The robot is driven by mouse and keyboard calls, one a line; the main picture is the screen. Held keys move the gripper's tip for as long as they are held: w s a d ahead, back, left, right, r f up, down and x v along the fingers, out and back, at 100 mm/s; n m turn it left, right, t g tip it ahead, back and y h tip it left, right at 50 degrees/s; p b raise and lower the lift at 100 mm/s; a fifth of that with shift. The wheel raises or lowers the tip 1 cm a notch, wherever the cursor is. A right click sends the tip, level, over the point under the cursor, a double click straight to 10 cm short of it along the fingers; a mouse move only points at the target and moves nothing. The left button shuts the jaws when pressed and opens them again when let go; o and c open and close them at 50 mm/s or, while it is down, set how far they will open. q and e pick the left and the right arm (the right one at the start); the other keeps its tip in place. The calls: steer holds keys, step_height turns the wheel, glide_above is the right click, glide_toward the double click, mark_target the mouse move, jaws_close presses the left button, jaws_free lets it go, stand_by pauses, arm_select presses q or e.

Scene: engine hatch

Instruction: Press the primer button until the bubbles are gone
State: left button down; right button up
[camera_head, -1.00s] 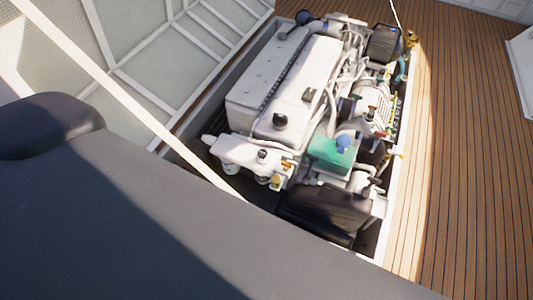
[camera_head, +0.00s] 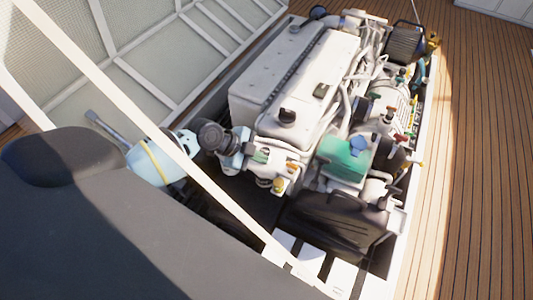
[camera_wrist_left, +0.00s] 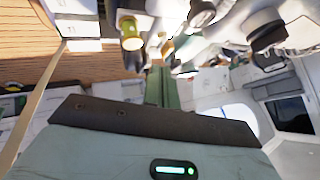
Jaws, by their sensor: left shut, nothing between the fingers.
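The white engine (camera_head: 290,90) sits in the open hatch. My left gripper (camera_head: 260,157) reaches to the engine's near left corner, by the small fittings there. The wrist view shows the gripper's greenish fingers (camera_wrist_left: 158,85) close together, with nothing between them. A yellow knob-like fitting (camera_head: 278,186) is just below the gripper in the head view. A yellow-ended cylindrical fitting (camera_wrist_left: 131,33) is left of the fingers in the wrist view. I cannot tell which fitting is the primer button, whether the fingers touch anything, or whether there are bubbles. My right gripper is out of view.
A pale diagonal bar (camera_head: 160,130) crosses in front of my left arm. The raised hatch cover (camera_head: 130,50) is at the upper left. A green box-like part (camera_head: 345,158) and a dark casing (camera_head: 335,222) are on the engine's near side. Wooden deck (camera_head: 480,170) is clear on the right.

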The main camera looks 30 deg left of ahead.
arm_select(q)
steer(key=w+a+r+m+b, duration=0.2)
steer(key=w+a+r, duration=0.1)
steer(key=w+r, duration=0.3)
steer(key=shift+w+a+m+h, duration=0.25)
steer(key=shift+a+m+h, duration=0.1)
steer(key=shift+m+h, duration=0.05)
steer(key=shift+f, duration=0.15)
steer(key=b, duration=0.5)
glide_above(265, 154)
steer(key=a, duration=0.2)
step_height(265, 154, down, 8)
steer(key=shift+w+d+r, duration=0.1)
steer(key=shift+w+d, duration=0.05)
steer(key=shift+f+b, duration=0.5)
steer(key=shift+b, duration=0.1)
steer(key=shift+r, duration=0.1)
